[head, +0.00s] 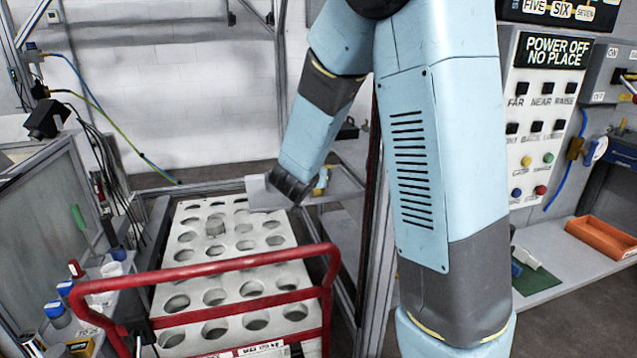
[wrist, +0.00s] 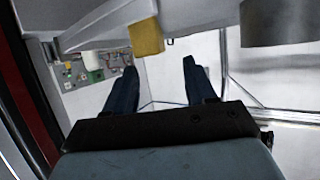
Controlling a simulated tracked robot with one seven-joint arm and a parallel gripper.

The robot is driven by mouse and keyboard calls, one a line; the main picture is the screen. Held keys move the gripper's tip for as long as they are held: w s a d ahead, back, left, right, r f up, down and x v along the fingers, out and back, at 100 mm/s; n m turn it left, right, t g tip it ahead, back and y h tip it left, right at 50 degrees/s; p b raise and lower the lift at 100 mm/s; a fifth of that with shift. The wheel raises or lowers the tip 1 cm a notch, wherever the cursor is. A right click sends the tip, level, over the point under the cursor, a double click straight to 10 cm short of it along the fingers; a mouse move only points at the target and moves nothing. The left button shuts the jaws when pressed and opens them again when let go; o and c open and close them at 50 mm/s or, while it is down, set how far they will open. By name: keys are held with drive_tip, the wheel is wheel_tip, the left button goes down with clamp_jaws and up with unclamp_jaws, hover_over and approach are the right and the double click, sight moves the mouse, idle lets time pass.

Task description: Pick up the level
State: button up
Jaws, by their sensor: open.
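I cannot make out the level for certain. A small yellow block (wrist: 146,37) hangs at the edge of a pale shelf in the wrist view, above and beyond my fingers. A yellow item also shows beside my wrist in the head view (head: 321,181), but I cannot tell whether it is the same thing. My gripper (wrist: 160,76) is open in the wrist view, with two dark fingers apart and nothing between them. In the head view, my arm hides most of the area around the gripper.
A white rack (head: 232,244) with round holes stands below, behind a red rail (head: 200,268). A control panel (head: 540,120) and an orange tray (head: 603,238) on a bench are at right. A grey cylinder (wrist: 280,24) shows top right in the wrist view.

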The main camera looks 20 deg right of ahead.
drive_tip(key=x, duration=0.4)
drive_tip(key=shift+s+d, duration=0.15)
drive_tip(key=shift+d, duration=0.1)
drive_tip(key=shift+w+d+f, duration=0.25)
drive_tip(key=shift+w+f, duration=0.05)
drive_tip(key=shift+w, duration=0.2)
clamp_jaws()
